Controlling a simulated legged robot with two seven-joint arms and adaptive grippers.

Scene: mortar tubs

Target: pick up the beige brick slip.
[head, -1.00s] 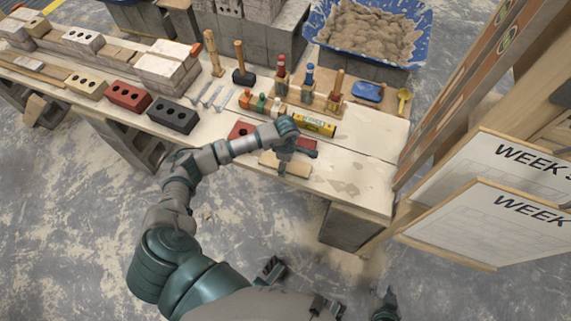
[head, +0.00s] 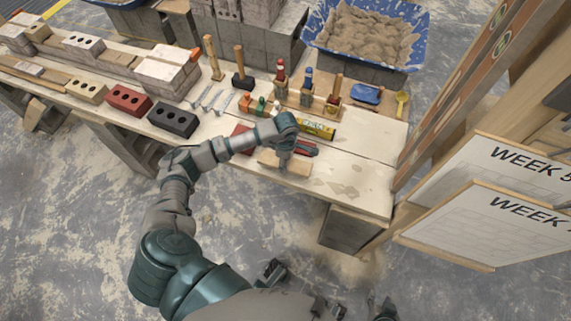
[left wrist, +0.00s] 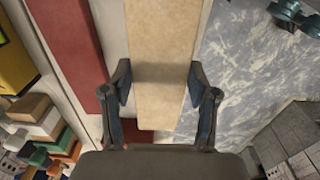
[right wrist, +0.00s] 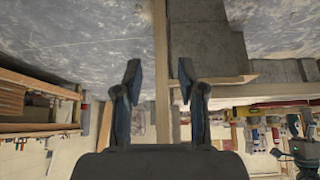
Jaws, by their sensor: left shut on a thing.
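The beige brick slip (head: 299,168) lies near the front edge of the pale worktop, in the middle of the head view. It also fills the middle of the left wrist view (left wrist: 166,35), running away from me. My left gripper (head: 284,160) is over the slip and shut on it, with one finger against each long side in the left wrist view (left wrist: 160,84). I cannot tell whether the slip touches the table. My right gripper (right wrist: 160,80) is open and empty in the right wrist view, away from the slip.
Bricks, including a dark one (head: 173,119), stand to the left. Hammers, bottles and a blue mortar tub (head: 412,48) are farther back. The worktop right of the slip is clear.

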